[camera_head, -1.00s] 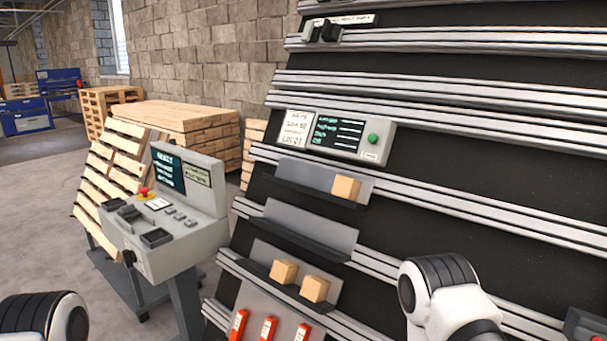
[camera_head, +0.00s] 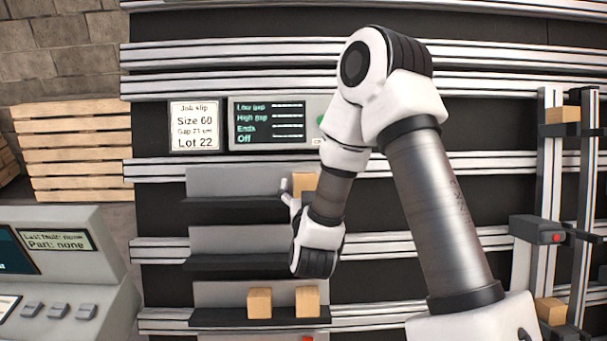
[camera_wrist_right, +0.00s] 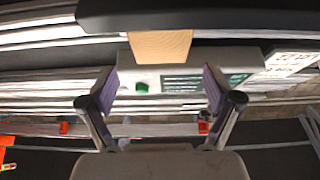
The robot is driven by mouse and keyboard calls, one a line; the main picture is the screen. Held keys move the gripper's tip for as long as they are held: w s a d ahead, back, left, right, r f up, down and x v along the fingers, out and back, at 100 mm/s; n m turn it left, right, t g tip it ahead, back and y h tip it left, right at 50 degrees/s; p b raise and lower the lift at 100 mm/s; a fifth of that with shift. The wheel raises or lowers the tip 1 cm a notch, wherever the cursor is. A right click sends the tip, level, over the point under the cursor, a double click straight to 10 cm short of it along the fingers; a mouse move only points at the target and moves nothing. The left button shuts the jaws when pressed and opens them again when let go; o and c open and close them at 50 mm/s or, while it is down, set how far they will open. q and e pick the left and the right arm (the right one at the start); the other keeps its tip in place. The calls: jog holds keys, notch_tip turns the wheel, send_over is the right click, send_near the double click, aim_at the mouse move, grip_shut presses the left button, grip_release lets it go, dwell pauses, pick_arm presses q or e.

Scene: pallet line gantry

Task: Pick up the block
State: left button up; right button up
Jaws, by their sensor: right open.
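A light wooden block (camera_head: 304,184) sits at the right end of the upper grey shelf (camera_head: 225,182), partly hidden behind my right arm. My right gripper (camera_head: 287,193) is at that shelf, close to the block, and mostly hidden by its own wrist. In the right wrist view my right gripper (camera_wrist_right: 160,90) is open and empty. The block (camera_wrist_right: 160,46) shows there just beyond the gap between its fingers, under a dark shelf edge. I cannot tell whether they touch. My left gripper is out of view.
Two more blocks (camera_head: 259,303) (camera_head: 307,301) sit on the lowest shelf; the middle shelf (camera_head: 237,262) is empty. A display panel (camera_head: 270,123) is above the shelves. Right, a rail frame (camera_head: 549,160) holds blocks (camera_head: 562,114) (camera_head: 551,311). A console (camera_head: 70,270) stands left.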

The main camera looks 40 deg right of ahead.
aim_at(306, 178)
jog(key=p+x, duration=0.2)
jog(key=x, duration=0.1)
jog(key=shift+s+d+r, duration=0.15)
jog(key=shift+r, duration=0.05)
jog(key=w, duration=0.1)
jog(key=w+d+f, duration=0.1)
jog(key=shift+w, duration=0.3)
jog(key=shift+s+r, duration=0.1)
jog(key=shift+s, duration=0.05)
jog(key=shift+s, duration=0.1)
jog(key=c, duration=1.3)
jog(key=shift+r, duration=0.1)
